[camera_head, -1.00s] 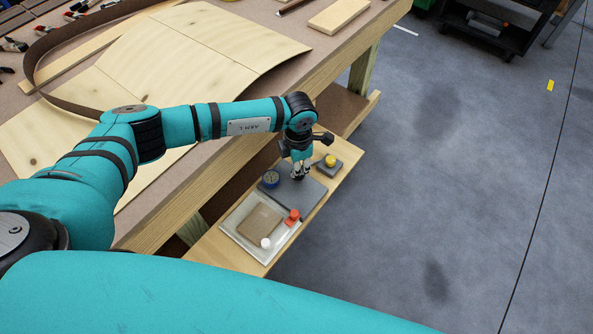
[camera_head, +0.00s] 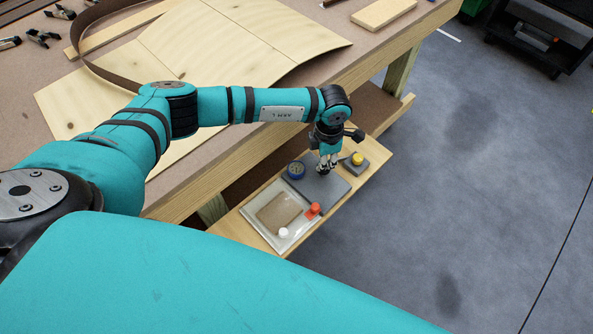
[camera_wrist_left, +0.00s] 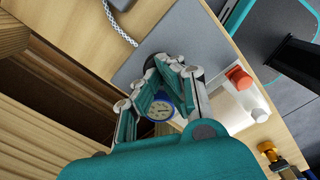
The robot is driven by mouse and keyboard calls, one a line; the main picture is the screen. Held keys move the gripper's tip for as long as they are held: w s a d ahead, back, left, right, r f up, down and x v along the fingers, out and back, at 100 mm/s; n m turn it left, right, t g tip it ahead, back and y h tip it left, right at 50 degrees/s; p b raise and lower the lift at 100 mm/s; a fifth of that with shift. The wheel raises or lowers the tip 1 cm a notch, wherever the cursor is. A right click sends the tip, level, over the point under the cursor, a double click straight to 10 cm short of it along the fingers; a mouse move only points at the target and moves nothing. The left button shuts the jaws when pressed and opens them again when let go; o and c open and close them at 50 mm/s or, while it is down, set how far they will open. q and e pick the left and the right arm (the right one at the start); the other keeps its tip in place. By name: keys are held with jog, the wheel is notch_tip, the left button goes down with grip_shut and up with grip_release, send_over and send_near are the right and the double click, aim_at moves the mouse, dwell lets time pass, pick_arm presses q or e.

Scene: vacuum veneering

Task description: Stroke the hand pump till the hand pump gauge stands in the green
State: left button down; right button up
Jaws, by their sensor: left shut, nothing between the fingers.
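A round blue-rimmed gauge (camera_head: 295,170) sits at the left edge of a grey plate (camera_head: 335,188) on the low wooden shelf. It also shows in the left wrist view (camera_wrist_left: 160,110), pale-faced and partly behind the fingers; its needle and any green zone are too small to read. My left gripper (camera_head: 326,168) points down over the plate, just right of the gauge. It is shut and empty. A dark round part, perhaps of the hand pump, lies at its fingertips; I cannot tell whether they touch. The pump is mostly hidden. My right gripper is not in view.
A yellow knob (camera_head: 357,159) on a grey block is right of the gripper. The workbench (camera_head: 245,150) rises behind the shelf.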

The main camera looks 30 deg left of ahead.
pick_arm(q)
notch_tip(320, 180, down, 2)
jog(key=shift+f+b, duration=0.1)
jog(key=shift+b, duration=0.55)
jog(key=shift+r+p, duration=0.7)
jog(key=shift+r, duration=0.25)
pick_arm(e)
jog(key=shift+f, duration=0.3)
